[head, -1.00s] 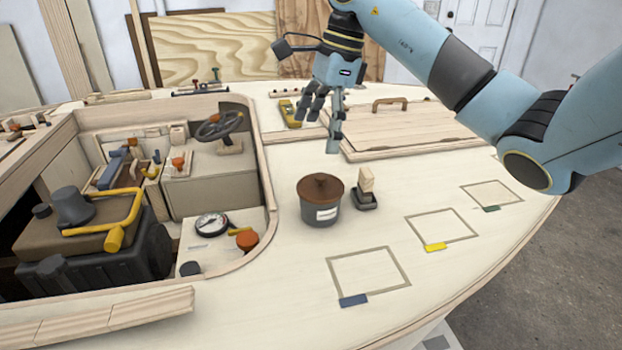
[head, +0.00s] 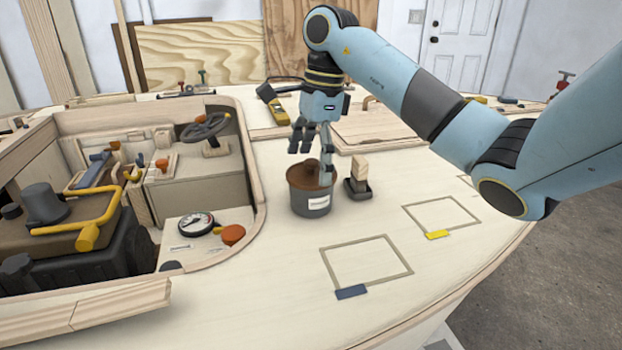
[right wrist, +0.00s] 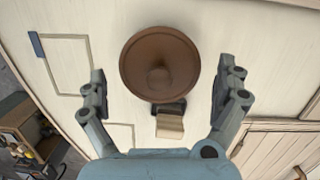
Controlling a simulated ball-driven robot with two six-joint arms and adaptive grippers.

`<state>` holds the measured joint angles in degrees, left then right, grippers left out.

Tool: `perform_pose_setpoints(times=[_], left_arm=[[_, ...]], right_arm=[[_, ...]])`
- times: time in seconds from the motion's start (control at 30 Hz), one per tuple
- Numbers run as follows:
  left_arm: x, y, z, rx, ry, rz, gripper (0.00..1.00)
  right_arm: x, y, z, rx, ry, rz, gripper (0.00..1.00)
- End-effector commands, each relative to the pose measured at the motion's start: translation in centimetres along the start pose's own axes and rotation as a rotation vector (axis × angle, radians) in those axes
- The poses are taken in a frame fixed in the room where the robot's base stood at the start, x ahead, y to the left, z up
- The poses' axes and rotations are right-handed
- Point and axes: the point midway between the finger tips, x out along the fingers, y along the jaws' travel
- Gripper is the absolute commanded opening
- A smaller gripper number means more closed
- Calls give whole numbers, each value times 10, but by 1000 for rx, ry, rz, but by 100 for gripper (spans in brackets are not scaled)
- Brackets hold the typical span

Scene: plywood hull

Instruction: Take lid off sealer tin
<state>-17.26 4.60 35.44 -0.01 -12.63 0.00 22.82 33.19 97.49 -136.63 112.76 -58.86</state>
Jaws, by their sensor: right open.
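The sealer tin (head: 311,201) is a dark grey can with a white label, upright on the pale plywood deck. Its brown lid (head: 301,172) with a round knob is on top; the lid also shows from above in the right wrist view (right wrist: 159,64). My left gripper is not in view.
A wooden-handled brush-like block (head: 358,178) stands close right of the tin. The cockpit opening (head: 255,170) with gauge and engine lies left. Outlined squares with a blue tag (head: 351,292) and yellow tag (head: 437,235) mark clear deck at front right.

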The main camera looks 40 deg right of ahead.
Motion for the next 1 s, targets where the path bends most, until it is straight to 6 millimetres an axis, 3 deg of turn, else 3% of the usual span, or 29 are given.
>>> perform_pose_setpoints(times=[0.23, 0.53, 1.0], left_arm=[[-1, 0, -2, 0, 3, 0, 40], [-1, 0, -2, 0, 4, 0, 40], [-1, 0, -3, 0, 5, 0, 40]], right_arm=[[3, 0, 0, -1, 1, -2, 100], [4, 0, 0, -1, 0, -2, 65], [5, 1, 0, 0, 1, 3, 61]])
